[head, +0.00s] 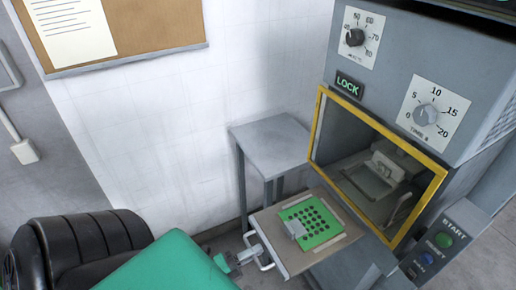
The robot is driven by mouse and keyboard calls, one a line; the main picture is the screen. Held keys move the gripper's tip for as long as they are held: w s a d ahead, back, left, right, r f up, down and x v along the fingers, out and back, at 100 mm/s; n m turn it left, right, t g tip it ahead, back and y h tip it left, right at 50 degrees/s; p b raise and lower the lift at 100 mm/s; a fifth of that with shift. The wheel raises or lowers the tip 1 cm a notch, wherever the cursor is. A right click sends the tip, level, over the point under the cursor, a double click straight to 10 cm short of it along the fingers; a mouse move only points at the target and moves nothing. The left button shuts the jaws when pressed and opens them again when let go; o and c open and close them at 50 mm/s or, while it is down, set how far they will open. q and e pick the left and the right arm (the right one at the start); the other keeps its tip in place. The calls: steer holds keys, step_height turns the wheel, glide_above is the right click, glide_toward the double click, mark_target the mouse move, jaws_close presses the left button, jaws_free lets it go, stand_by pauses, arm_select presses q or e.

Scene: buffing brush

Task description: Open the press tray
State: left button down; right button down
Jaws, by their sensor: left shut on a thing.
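The press (390,95) stands at the right, a grey machine with a yellow-framed window. Its flat tray (290,262) juts out below the window, towards the left. A green plate with rows of dark holes (322,232) lies on the tray, with a small grey block at its left side. A pale handle (267,267) sticks out from the tray's left edge. My left gripper (248,256) is at this handle and shut on it. The fingertips are small in the picture and partly merge with the handle. My right gripper is not in view.
A small grey table (270,143) stands against the white wall behind the tray. The START button panel (438,245) is at the press's lower right. Dials and a LOCK sign (348,85) are above the window. A cork board (150,25) hangs on the wall.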

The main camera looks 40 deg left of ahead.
arm_select(q)
steer(key=c, duration=1.6)
jaws_free()
steer(key=shift+o, duration=0.2)
steer(key=b+v, duration=0.4)
steer(key=v, duration=1)
steer(key=shift+b, duration=0.35)
